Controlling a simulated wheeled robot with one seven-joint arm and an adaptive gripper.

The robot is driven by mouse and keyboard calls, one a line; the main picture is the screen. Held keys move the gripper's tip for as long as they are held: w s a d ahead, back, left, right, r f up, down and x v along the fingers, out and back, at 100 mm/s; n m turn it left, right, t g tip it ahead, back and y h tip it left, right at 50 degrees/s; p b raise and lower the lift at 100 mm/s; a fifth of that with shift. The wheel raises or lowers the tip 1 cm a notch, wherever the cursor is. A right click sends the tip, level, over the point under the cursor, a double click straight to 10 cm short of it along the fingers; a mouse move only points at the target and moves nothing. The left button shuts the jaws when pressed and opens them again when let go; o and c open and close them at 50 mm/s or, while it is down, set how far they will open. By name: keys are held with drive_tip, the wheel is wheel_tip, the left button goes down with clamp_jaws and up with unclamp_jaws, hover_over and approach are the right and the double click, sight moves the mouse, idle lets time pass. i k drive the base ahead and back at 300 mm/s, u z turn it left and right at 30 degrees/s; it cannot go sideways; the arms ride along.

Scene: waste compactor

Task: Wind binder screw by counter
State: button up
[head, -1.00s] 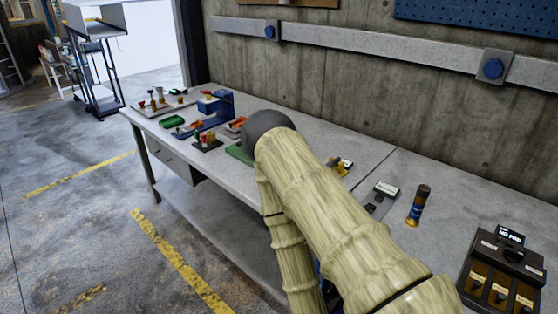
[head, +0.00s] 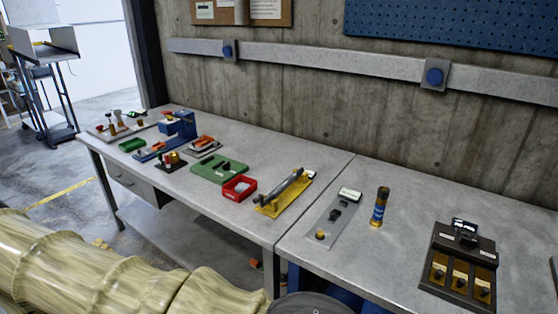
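A grey plate (head: 326,226) lies on the bench right of centre, with a small pale display or label (head: 349,195) at its far end, a black part in the middle and a yellow knob (head: 320,235) at its near end. To its left is a yellow fixture (head: 284,199) with a grey bar lying along it. I cannot tell for certain which of these bears the binder screw, and the display is too small to read. My gripper is not in view; only my pale arm shows at the lower left and bottom, apart from these things.
A red tray (head: 239,189), a green plate (head: 219,169) and a blue press (head: 180,124) stand leftward. A concrete wall (head: 300,104) bounds the back.

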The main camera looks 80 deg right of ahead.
sight(279, 189)
drive_tip(key=k, duration=1.1)
drive_tip(key=z, duration=1.7)
drive_tip(key=k, duration=1.3)
drive_tip(key=u, duration=1.3)
drive_tip(key=i, duration=1.9)
drive_tip(key=z, duration=0.8)
drive_tip(key=i, duration=0.4)
drive_tip(key=z, duration=0.25)
